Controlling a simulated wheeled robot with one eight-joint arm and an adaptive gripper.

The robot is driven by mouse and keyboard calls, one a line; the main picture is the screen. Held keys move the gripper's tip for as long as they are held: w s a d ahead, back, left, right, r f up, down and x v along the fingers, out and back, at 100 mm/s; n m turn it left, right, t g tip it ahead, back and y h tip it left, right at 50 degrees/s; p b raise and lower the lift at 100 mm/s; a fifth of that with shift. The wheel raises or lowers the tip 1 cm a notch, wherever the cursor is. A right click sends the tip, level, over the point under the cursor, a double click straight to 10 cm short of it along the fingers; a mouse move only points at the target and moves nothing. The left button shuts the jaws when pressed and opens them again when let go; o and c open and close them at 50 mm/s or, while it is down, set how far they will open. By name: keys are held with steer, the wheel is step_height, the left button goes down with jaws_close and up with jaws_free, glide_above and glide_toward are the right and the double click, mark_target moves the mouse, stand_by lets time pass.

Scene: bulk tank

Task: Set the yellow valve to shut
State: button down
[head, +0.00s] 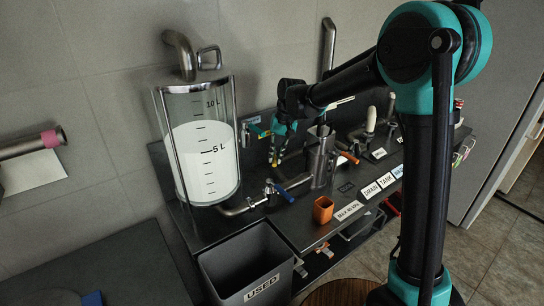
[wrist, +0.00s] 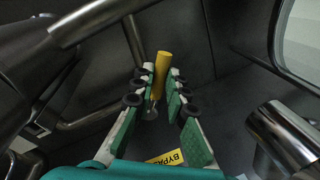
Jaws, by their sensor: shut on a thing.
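The yellow valve's handle (wrist: 161,72) stands between the two fingers of my gripper (wrist: 158,100) in the wrist view. The fingers are shut on it, and its top end sticks out beyond them. The valve body is mostly hidden by the fingers. A yellow label reading "BYP…" (wrist: 166,158) lies at the bottom of the wrist view, partly cut off. In the head view my gripper (head: 280,148) is low behind the counter's fittings, right of the clear tank. The handle is too small there to tell its angle.
The clear tank (head: 203,140) holds white liquid to just above the 5 L mark. A blue valve handle (head: 284,192), a steel cylinder (head: 320,160) and an orange handle (head: 348,157) stand close by.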

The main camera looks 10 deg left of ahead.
steer(key=shift+w+d+n+g, duration=0.25)
steer(key=shift+d+n, duration=0.3)
steer(key=shift+n, duration=0.45)
steer(key=shift+w+d+n+g, duration=0.15)
steer(key=shift+w+d+n, duration=0.3)
steer(key=shift+n, duration=0.55)
steer(key=shift+s, duration=0.1)
steer(key=c, duration=1.5)
jaws_free()
steer(key=v, duration=1.2)
steer(key=shift+a, duration=0.1)
steer(key=shift+c, duration=0.3)
